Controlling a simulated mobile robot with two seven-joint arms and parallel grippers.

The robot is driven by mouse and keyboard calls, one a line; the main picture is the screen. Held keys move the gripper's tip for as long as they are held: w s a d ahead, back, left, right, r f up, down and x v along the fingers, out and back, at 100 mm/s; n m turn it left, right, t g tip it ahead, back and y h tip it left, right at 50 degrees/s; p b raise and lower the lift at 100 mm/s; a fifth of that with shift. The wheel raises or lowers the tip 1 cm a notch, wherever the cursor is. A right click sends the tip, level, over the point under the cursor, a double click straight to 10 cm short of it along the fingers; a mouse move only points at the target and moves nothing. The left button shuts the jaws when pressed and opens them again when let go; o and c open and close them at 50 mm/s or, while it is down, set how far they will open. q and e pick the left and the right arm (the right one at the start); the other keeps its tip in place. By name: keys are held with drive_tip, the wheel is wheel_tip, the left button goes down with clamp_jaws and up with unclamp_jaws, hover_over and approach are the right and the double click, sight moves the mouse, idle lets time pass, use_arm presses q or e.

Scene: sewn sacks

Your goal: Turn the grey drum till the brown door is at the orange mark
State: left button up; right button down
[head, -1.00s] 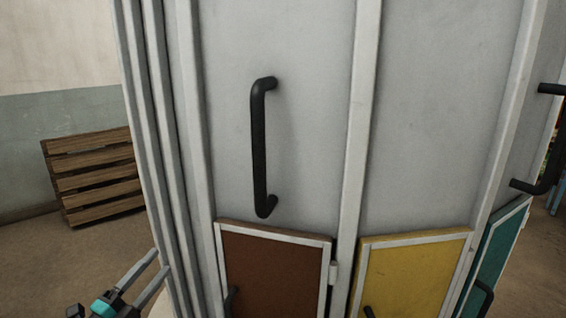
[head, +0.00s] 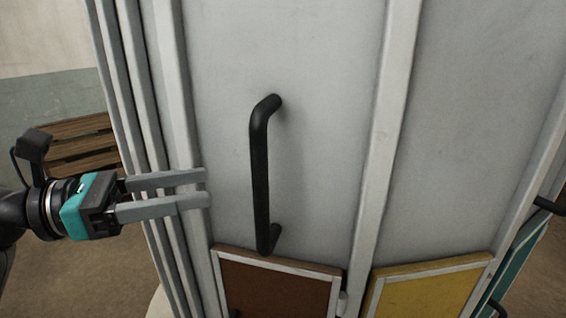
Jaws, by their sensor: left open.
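The grey drum (head: 330,130) fills most of the head view, with pale upright ribs between its panels. A black bar handle (head: 260,180) stands upright on the panel above the brown door (head: 275,288). The brown door has a pale frame and is cut off by the bottom edge. My left gripper (head: 207,187) is open and empty, its two grey fingers pointing right, a short way left of the black handle and apart from it. The orange mark is not in view. My right gripper is not in view.
A yellow door (head: 425,292) is right of the brown one, and a teal door (head: 522,268) is at the far right. Another black handle (head: 549,206) shows at the right edge. A wooden pallet (head: 80,142) leans at the wall behind on the left.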

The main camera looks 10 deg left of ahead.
sight(283, 172)
use_arm(q)
drive_tip(key=shift+p+x, duration=2.35)
drive_tip(key=shift+x, duration=3.9)
drive_tip(key=shift+w+a, duration=0.1)
clamp_jaws()
